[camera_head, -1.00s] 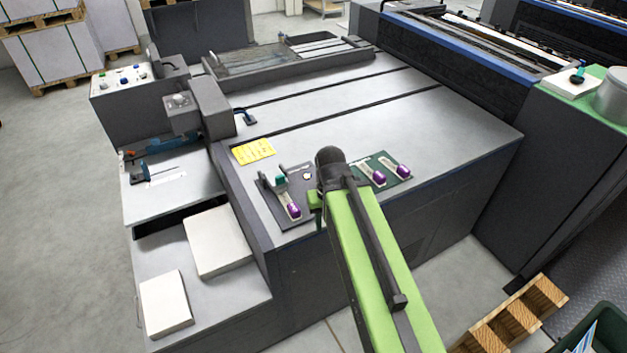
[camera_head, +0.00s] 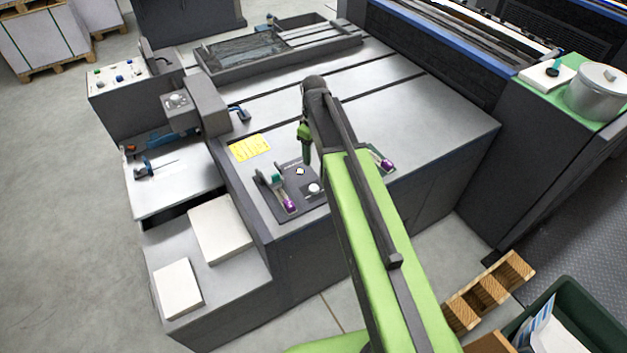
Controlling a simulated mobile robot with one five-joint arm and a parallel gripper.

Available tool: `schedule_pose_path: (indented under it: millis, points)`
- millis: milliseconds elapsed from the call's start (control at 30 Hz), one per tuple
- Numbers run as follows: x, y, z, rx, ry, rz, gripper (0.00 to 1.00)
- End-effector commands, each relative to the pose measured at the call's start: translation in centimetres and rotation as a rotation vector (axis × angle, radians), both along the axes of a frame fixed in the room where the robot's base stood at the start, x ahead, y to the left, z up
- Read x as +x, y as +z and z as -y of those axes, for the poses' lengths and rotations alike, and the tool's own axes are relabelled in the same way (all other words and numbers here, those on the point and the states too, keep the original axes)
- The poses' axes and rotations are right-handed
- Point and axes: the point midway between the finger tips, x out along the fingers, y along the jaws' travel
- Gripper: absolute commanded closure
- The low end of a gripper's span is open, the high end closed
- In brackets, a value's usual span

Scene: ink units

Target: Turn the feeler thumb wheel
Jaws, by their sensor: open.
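A pale round knob (camera_head: 177,99) sits on top of the dark grey box at the left of the machine. A small white round knob (camera_head: 314,189) sits on the dark control plate (camera_head: 299,190) at the machine's near edge. I cannot tell for sure which is the feeler thumb wheel. My gripper (camera_head: 306,160) points down at the end of my green arm, just above and behind the dark plate's right part. It is open and holds nothing visible. Its fingers are small here, and any gap to the plate is unclear.
A lever with a purple end (camera_head: 290,206) stands on the dark plate. Another purple-ended lever (camera_head: 387,165) is partly hidden behind my arm. A yellow label (camera_head: 250,147) lies flat nearby. A shallow tray (camera_head: 222,68) stands farther back. The right tabletop (camera_head: 430,105) is clear.

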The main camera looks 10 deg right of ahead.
Motion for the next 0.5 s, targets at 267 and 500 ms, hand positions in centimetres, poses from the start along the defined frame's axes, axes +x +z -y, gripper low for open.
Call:
schedule_pose_path:
  millis: [267,500]
  points:
    - [0.0,-3.7,-0.1,0.0,-0.001,0.0,0.43]
    - [0.0,-8.8,-0.1,0.0,-0.001,0.0,0.43]
